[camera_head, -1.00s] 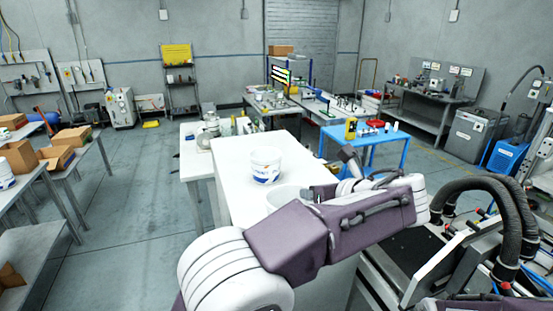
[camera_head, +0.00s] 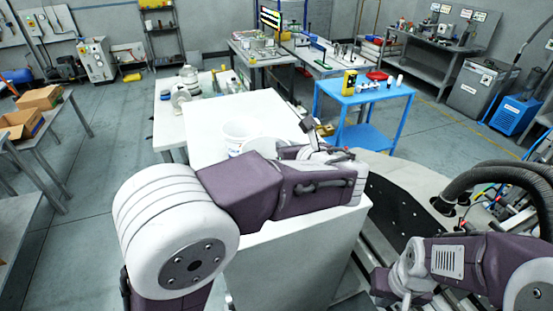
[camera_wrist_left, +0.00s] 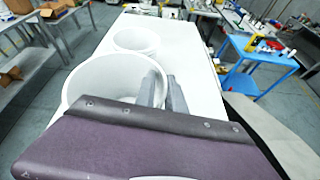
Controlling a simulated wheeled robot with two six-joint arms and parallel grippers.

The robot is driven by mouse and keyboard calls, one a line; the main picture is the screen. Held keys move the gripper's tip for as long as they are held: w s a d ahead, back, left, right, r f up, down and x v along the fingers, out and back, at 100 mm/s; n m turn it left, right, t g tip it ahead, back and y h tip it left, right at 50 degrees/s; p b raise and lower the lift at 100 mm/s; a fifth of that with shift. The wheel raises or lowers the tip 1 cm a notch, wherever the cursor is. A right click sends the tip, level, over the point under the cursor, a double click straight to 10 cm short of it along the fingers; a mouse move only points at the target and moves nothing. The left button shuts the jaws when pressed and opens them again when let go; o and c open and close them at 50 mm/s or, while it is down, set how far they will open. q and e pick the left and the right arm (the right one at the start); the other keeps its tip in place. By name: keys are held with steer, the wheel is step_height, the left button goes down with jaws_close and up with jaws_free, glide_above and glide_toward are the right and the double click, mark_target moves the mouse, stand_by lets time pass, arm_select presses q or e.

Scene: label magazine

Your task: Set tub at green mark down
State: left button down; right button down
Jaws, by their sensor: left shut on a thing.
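My left gripper (camera_wrist_left: 162,82) is shut on the near side wall of a white tub (camera_wrist_left: 88,85), one finger inside the rim and one outside. In the head view only part of this tub (camera_head: 264,145) shows behind my left arm, and the left fingers are hidden. I cannot tell whether its base touches the white table (camera_head: 205,143). A second white tub (camera_head: 235,132) stands upright just beyond it; it also shows in the wrist view (camera_wrist_left: 135,41). No green mark is visible. My right gripper (camera_head: 397,285) is low at the right, its fingers unclear.
A blue table (camera_head: 365,95) with small items stands to the right. Bottles and jars (camera_head: 190,82) stand on a table behind the tubs. Cardboard boxes (camera_head: 38,97) lie on a bench at left. Thick dark hoses (camera_head: 500,175) and machinery are at right. The white tabletop's far part is clear.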

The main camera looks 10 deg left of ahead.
arm_select(q)
steer(key=shift+w+a+f, duration=0.3)
steer(key=shift+a+f, duration=0.1)
steer(key=shift+a, duration=0.3)
steer(key=shift+s+a+f, duration=0.1)
steer(key=shift+s+a, duration=0.1)
steer(key=shift+s, duration=0.25)
step_height(320, 180, down, 4)
steer(key=shift+r, duration=0.2)
steer(key=shift+w+f, duration=0.2)
steer(key=c, duration=1.4)
jaws_free()
steer(key=shift+s+r, duration=0.1)
steer(key=shift+s, duration=0.1)
steer(key=shift+o, duration=0.2)
steer(key=shift+w, duration=0.1)
steer(key=shift+d, duration=0.1)
